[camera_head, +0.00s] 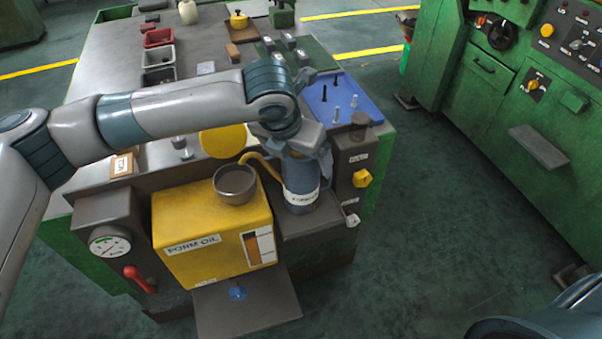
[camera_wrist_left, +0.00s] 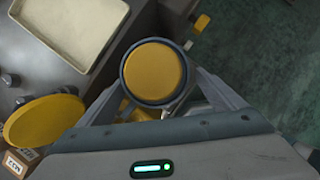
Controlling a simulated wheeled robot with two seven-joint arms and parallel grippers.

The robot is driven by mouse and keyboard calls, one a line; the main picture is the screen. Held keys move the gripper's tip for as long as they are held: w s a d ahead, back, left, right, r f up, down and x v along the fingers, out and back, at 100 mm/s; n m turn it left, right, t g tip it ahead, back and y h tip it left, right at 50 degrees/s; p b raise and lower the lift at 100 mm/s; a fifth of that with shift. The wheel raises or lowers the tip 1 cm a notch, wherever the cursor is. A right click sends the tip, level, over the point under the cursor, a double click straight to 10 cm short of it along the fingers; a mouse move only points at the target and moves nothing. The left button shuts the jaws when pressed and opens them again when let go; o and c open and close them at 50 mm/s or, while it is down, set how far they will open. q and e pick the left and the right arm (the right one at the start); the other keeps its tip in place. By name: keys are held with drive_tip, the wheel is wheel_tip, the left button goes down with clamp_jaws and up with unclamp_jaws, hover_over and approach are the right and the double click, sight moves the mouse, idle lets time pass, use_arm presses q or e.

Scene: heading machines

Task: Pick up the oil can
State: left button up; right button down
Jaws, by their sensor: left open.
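The oil can (camera_head: 300,190) is a blue-grey cylinder with a pale label and a curved yellow spout. It stands upright on the dark ledge right of the yellow oil box. In the left wrist view its round yellow top (camera_wrist_left: 155,72) with a dark rim shows from above. My left gripper (camera_head: 303,150) is at the can's upper part, coming from above. In the left wrist view the fingers of the left gripper (camera_wrist_left: 158,92) are apart, one on each side of the can. Whether they touch it I cannot tell. My right gripper is not in view.
A yellow box marked form oil (camera_head: 200,245) with a metal bowl (camera_head: 235,184) stands left of the can. A dark panel with a yellow knob (camera_head: 362,178) is close on its right. A blue tray (camera_head: 345,95) with bolts lies behind. A green machine (camera_head: 500,110) stands right.

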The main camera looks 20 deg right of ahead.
use_arm(q)
drive_tip(key=shift+w+d+f+p, duration=0.1)
drive_tip(key=shift+w+f+p, duration=0.05)
drive_tip(key=shift+f+p, duration=0.3)
drive_tip(key=p+x, duration=0.1)
drive_tip(key=x, duration=0.2)
drive_tip(key=shift+f, duration=0.1)
drive_tip(key=shift+w+f, duration=0.2)
drive_tip(key=shift+f, duration=0.25)
drive_tip(key=c, duration=1.6)
drive_tip(key=shift+o, duration=0.2)
drive_tip(key=shift+r, duration=0.15)
